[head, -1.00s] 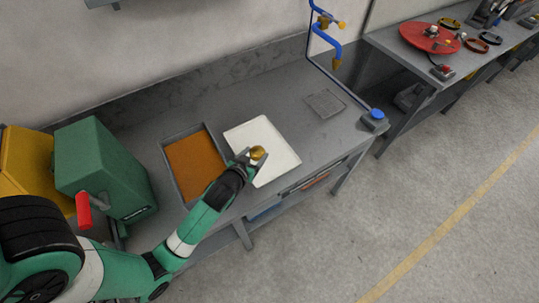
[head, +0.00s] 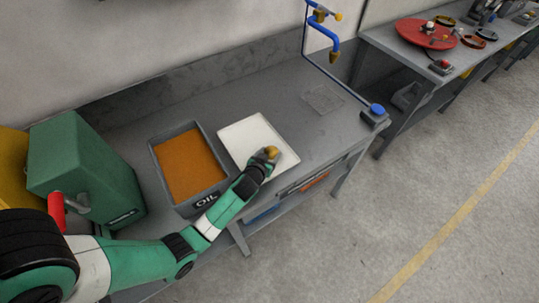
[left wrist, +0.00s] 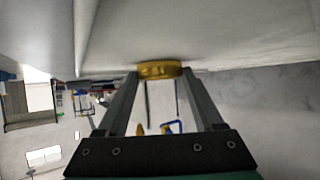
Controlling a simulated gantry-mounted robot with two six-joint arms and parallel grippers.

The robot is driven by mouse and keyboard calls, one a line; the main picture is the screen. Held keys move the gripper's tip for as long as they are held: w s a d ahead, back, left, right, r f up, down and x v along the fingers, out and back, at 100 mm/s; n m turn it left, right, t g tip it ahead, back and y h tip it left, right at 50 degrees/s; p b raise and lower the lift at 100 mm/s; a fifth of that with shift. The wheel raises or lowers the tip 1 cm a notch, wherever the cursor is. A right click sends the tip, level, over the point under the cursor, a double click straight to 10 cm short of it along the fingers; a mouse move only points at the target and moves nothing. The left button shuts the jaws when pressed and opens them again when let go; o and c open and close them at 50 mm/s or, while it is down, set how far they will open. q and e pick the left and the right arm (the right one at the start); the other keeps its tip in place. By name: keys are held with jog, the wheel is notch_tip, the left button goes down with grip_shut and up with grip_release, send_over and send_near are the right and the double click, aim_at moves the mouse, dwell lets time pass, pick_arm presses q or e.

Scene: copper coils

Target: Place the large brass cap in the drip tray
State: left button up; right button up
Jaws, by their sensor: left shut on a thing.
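My left gripper (head: 267,158) is shut on the brass cap (head: 271,152), a round gold-coloured piece. In the head view it shows over the front right part of a flat white tray or pad (head: 240,133). In the left wrist view the cap (left wrist: 159,69) sits between the two fingertips (left wrist: 160,74), with a pale surface close by. I cannot tell whether the cap touches the white surface. A thin grey square plate (head: 323,99) lies at the back right of the bench, below the blue pipe; it may be the drip tray. My right gripper is not in view.
A grey bin marked OIL (head: 206,199) with orange-brown contents stands left of the white piece. A green machine (head: 82,170) with a red handle is farther left. A blue pipe (head: 343,29) rises at the back. The bench between white piece and grey plate is clear.

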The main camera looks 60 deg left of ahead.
pick_arm(q)
jog(key=shift+f, duration=0.15)
jog(key=o, duration=1.4)
jog(key=shift+s+r, duration=0.1)
jog(key=shift+r, duration=0.2)
jog(key=p+v, duration=0.3)
jog(key=v, duration=0.7)
jog(key=shift+s+d, duration=0.15)
jog(key=shift+d, duration=0.15)
jog(key=shift+s+d+r, duration=0.3)
jog(key=shift+s, duration=0.15)
